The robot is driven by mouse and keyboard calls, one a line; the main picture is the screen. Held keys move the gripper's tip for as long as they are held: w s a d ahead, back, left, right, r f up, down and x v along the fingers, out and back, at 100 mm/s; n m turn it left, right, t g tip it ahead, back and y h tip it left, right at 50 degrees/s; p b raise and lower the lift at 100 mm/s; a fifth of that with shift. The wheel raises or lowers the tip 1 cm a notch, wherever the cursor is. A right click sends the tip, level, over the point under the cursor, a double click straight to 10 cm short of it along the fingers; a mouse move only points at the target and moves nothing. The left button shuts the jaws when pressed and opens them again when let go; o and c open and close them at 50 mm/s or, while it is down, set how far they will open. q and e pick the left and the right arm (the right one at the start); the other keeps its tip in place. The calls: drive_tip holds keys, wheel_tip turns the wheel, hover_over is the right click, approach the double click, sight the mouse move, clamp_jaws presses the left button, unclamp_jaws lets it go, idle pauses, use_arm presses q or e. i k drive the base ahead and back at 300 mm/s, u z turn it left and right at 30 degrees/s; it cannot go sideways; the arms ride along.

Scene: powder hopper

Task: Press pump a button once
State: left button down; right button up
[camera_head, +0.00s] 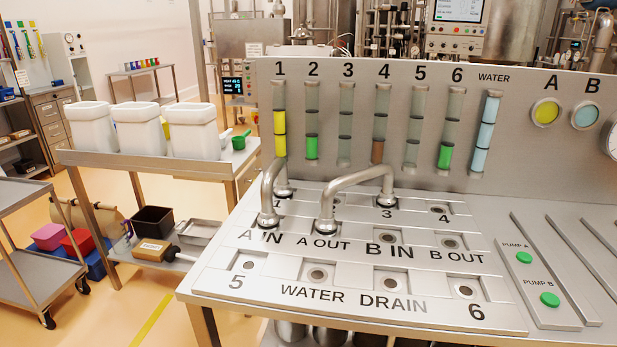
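The pump A button (524,258) is a green round button at the right of the panel, beside the label PUMP A. The similar green pump B button (550,299) sits below it, beside the label PUMP B. Both are on a narrow metal plate (541,277). Neither of my grippers shows in the head view, and nothing covers the buttons.
Two bent steel pipes stand on the port panel: one (269,190) near port 1 and A IN, one (352,182) from A OUT to port 3. Level tubes (345,125) and round gauges A (545,112) and B (585,115) are behind. White bins (138,130) stand left. The space above the buttons is clear.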

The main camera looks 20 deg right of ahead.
sight(523, 257)
drive_tip(key=z, duration=1.95)
